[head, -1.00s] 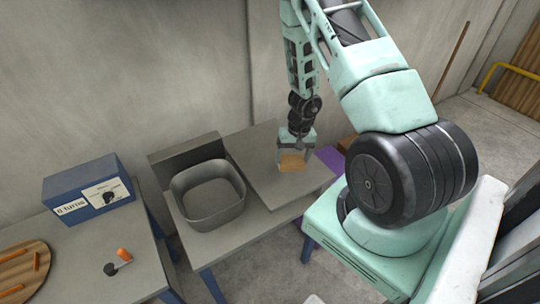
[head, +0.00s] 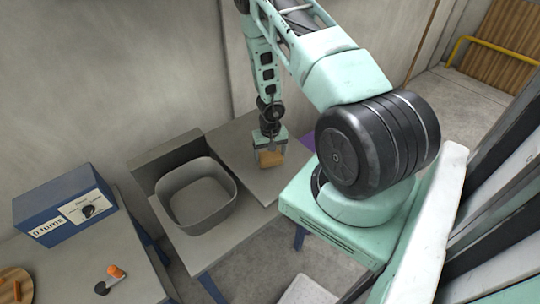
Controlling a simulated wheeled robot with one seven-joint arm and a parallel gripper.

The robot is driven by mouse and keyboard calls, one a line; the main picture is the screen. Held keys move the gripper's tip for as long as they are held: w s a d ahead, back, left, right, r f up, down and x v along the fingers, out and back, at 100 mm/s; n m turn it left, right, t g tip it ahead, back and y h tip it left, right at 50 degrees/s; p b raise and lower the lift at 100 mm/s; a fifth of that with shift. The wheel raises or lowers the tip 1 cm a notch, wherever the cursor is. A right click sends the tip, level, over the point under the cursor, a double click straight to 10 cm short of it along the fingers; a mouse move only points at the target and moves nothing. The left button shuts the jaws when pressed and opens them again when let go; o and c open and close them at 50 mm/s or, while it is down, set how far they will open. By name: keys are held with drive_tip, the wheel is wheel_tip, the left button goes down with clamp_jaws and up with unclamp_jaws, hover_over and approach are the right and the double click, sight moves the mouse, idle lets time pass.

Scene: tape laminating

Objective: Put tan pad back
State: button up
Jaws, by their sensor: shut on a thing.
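The tan pad (head: 270,159) is a small tan block in the head view, held between the fingers of my gripper (head: 270,150). My gripper points down over the grey board (head: 240,172) on the table and is shut on the pad. I cannot tell whether the pad touches the board or hangs just above it.
A grey open bin (head: 198,196) stands on the table left of the board. A purple patch (head: 308,139) shows at the board's right. A blue box (head: 65,211) with a dial and an orange-handled tool (head: 112,277) are on the left table.

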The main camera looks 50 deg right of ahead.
drive_tip(key=shift+f, duration=0.4)
drive_tip(key=o, duration=0.8)
